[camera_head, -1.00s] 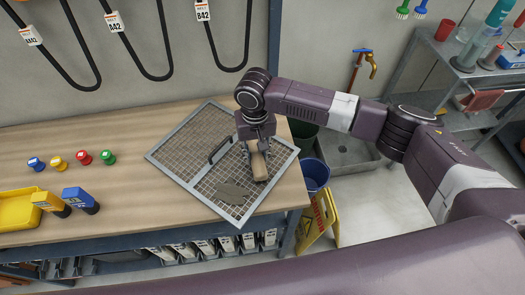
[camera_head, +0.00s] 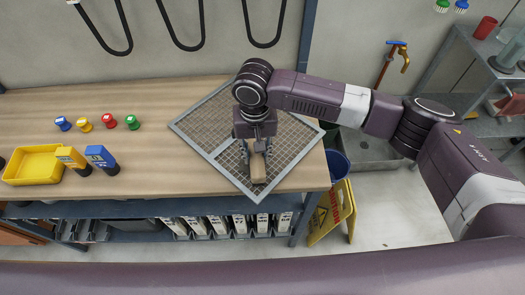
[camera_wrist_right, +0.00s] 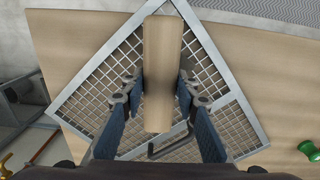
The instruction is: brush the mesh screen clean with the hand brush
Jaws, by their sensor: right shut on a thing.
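The mesh screen (camera_head: 287,133) is a square metal frame with a wire grid, lying turned like a diamond on the wooden bench; it also shows in the right wrist view (camera_wrist_right: 98,78). My right gripper (camera_head: 256,158) is over the screen's near part and shut on the wooden hand brush (camera_head: 258,170). In the right wrist view the brush's pale wooden back (camera_wrist_right: 162,75) stands between the two blue-padded fingers. Its bristles are hidden, so I cannot tell whether they touch the mesh. The grey-brown patch seen earlier on the mesh is not visible in the head view. My left gripper is not in view.
On the bench's (camera_head: 160,165) left stand a yellow tray (camera_head: 33,181), a yellow and a blue bottle-like tool (camera_head: 100,157), and several coloured knobs (camera_head: 109,120). A blue bucket (camera_head: 338,165) and yellow floor sign (camera_head: 333,212) stand right of the bench.

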